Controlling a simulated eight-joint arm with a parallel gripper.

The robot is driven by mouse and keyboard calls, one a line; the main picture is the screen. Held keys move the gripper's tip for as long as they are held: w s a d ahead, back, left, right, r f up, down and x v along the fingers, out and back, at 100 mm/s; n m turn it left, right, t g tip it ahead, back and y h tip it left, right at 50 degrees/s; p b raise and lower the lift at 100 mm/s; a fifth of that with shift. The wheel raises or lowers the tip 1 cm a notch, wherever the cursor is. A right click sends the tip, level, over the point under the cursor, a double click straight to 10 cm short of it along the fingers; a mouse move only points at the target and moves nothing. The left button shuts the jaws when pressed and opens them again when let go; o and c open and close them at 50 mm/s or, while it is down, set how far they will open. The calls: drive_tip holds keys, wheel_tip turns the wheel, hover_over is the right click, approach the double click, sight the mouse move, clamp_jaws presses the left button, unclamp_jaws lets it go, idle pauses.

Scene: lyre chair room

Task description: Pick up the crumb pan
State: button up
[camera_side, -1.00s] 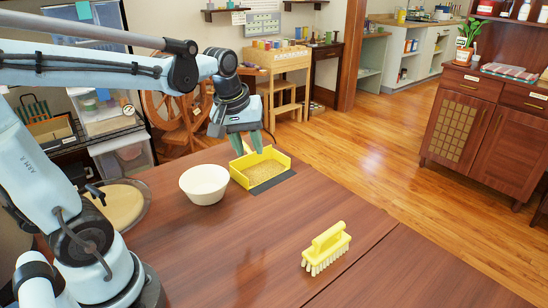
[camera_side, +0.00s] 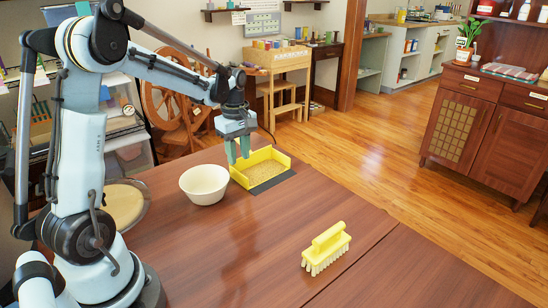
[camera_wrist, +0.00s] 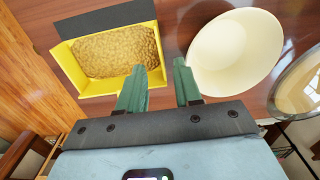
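The yellow crumb pan (camera_side: 276,156) sits on the wooden table near its far edge, with a layer of tan crumbs in it and a dark lip on its near right side. It also shows in the wrist view (camera_wrist: 66,57) at upper left. My gripper (camera_side: 238,157) is at the pan's left end, fingers pointing down.
A cream bowl (camera_side: 204,184) stands left of the pan, close to my gripper. A yellow brush (camera_side: 327,248) lies on the near part of the table (camera_side: 240,245). A round tray (camera_side: 124,204) is at the left. The table between bowl and brush is clear.

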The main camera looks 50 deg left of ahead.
sight(239, 173)
drive_tip(key=shift+a+f, duration=0.15)
drive_tip(key=shift+f, duration=3.35)
clamp_jaws()
